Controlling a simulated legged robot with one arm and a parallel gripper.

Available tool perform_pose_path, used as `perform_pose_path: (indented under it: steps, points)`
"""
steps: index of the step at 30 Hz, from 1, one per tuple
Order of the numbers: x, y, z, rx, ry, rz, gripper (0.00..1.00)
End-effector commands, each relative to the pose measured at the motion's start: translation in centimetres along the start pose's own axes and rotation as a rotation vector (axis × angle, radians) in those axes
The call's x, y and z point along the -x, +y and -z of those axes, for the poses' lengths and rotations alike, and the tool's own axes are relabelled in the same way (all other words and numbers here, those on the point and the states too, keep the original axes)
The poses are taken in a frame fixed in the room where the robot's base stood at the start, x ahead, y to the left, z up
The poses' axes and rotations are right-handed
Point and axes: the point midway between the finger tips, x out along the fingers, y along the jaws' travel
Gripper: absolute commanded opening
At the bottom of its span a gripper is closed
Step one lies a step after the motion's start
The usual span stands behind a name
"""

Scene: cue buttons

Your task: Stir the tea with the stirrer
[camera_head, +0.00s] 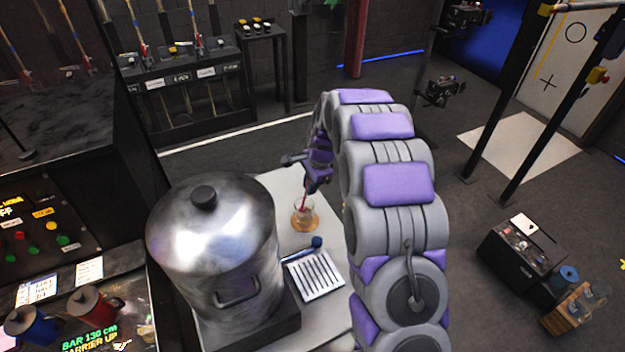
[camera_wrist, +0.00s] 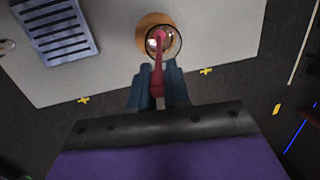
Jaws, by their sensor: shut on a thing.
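A glass of amber tea (camera_head: 305,216) stands upright on the pale table (camera_head: 290,185). In the wrist view the glass (camera_wrist: 150,20) shows from above, with an orange-brown base or saucer around it. My gripper (camera_head: 316,182) is above the glass, shut on a red stirrer (camera_head: 304,201). In the wrist view the stirrer (camera_wrist: 158,75) runs from between my gripper's fingers (camera_wrist: 158,90) into the glass's opening. Its lower end appears inside the glass; how deep it sits in the tea I cannot tell.
A large steel pot (camera_head: 215,245) with a lid stands left of the glass. A control panel (camera_head: 35,235) is at the far left. The table's right side is narrow.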

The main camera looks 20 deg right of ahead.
Motion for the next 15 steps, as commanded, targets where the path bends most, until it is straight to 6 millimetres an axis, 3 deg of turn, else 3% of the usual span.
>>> perform_pose_path:
  steps: [6,15]
  points:
    - [-1.4,0.2,0.9,-0.004,-0.008,0.001,0.00]
    - [-3.8,-0.1,-0.2,-0.001,0.004,0.000,0.00]
